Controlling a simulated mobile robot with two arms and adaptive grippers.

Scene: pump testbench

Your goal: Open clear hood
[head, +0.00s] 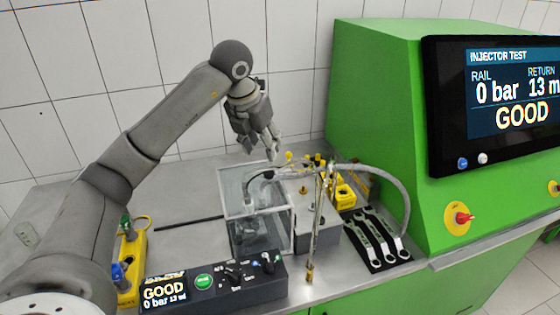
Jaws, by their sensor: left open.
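The clear hood (240,190) is a see-through box with pale edges, standing on the grey bench in the middle of the head view. It looks closed, with a dark fitting and a hose showing inside or behind it. My left arm reaches in from the left, and my left gripper (262,148) hangs just above the hood's back right side, fingers pointing down. The gripper is open and holds nothing that I can see. Whether a fingertip touches the hood cannot be told. My right gripper is not in view.
A black control box (215,282) stands in front of the hood. A grey hose (385,178) arches over a grey block (318,236) on the right. Wrenches (376,240) lie beside it. The green test machine (380,100) bounds the right. The bench's back left is mostly clear.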

